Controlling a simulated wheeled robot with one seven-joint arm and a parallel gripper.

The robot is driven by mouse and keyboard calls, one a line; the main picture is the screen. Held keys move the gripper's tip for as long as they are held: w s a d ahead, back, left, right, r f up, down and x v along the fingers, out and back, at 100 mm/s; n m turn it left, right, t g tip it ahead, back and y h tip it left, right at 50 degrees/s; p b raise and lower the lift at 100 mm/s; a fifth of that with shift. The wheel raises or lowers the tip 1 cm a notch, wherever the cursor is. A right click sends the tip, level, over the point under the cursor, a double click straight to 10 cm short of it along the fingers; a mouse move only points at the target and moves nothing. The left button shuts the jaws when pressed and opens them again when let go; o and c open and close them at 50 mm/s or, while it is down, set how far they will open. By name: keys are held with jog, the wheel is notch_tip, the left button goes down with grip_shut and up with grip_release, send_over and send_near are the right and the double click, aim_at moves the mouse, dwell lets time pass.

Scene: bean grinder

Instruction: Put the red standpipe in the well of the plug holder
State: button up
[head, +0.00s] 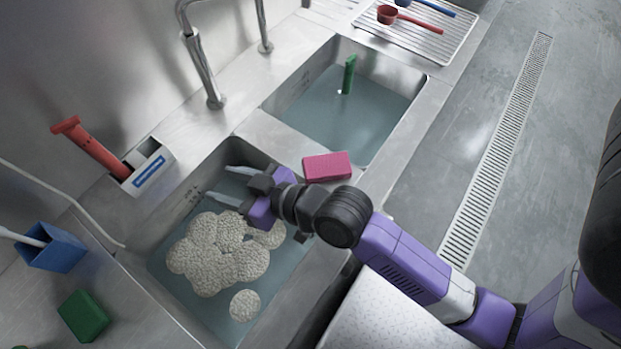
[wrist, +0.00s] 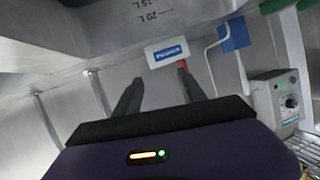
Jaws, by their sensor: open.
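The red standpipe (head: 95,150) stands with its lower end in the left part of the plug holder, its T-shaped top up and to the left. The plug holder (head: 148,172) is a pale box with a blue label, on the ledge behind the near basin. Its right compartment looks dark and empty. In the wrist view the plug holder (wrist: 167,52) appears upside down, with a bit of the red standpipe (wrist: 183,65) beside it. My gripper (head: 226,182) is open and empty over the near basin, its fingers pointing toward the holder and apart from it and the standpipe.
The near basin (head: 170,285) holds water and several pale, grainy discs. A green standpipe (head: 348,74) stands in the far basin. A pink sponge (head: 327,166) lies on the divider near my arm. A blue container (head: 52,249) and green block (head: 83,316) are at left. A faucet (head: 203,70) rises behind.

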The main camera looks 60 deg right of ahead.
jog(key=s+d+r+h, duration=0.1)
jog(key=s+d+r, duration=0.1)
jog(key=s, duration=1)
jog(key=s+d+r+t+h, duration=0.1)
jog(key=s+d+r, duration=0.1)
jog(key=s, duration=1.1)
jog(key=shift+s+d+r+m+h, duration=0.2)
jog(key=shift+d+r+m+h, duration=0.1)
jog(key=shift+r, duration=0.45)
jog(key=shift+a, duration=0.1)
